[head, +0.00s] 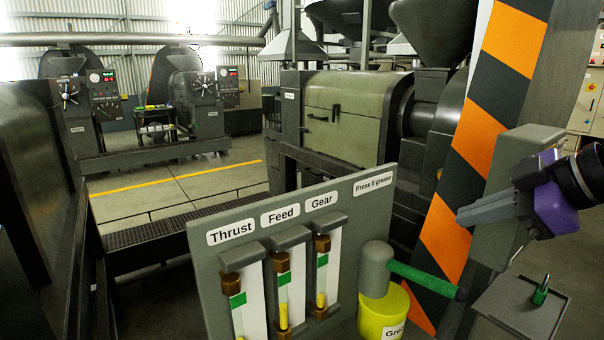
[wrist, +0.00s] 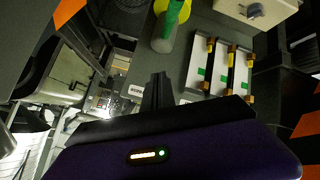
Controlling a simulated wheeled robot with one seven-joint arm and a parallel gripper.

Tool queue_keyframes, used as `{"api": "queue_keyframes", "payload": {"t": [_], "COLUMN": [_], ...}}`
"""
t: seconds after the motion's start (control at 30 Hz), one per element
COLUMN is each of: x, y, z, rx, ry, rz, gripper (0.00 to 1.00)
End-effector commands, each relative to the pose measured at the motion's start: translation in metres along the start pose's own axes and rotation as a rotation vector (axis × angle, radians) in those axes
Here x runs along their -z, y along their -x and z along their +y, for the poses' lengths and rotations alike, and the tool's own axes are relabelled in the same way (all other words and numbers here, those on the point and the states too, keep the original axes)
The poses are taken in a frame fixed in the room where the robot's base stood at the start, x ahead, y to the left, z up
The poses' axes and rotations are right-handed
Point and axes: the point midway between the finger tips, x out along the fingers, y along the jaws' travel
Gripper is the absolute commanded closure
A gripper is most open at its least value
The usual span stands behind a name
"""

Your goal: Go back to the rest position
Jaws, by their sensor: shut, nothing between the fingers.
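My gripper (head: 466,212) is at the right of the head view, its purple body behind grey fingers that point left. The fingers are together and hold nothing. In the picture they overlap the orange-and-black striped column (head: 462,165), above and to the right of the green pump lever (head: 425,278). In the wrist view my gripper's dark fingers (wrist: 157,90) show beyond the purple housing, with the gauge panel past them. I cannot tell the exact gap to the column.
The gauge panel (head: 215,262), with sight tubes labelled Thrust, Feed and Gear, stands at front centre. A yellow grease pot (head: 378,318) is beside it. A small tray (head: 500,305) with a green-handled item (head: 541,290) lies below my gripper. Machines stand behind.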

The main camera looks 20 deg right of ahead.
Motion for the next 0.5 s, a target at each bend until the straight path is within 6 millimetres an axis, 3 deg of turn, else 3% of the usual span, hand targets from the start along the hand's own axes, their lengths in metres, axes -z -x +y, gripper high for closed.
{"api": "queue_keyframes", "payload": {"t": [0.13,0.3,0.5], "x": [0.046,0.09,0.105], "y": [-0.005,0.004,0.02], "z": [0.017,0.036,0.049], "rx": [-0.11,-0.242,-0.381], "ry": [-0.066,-0.178,-0.336], "rz": [0.253,0.566,0.86], "gripper": [1.0,1.0,1.0]}}
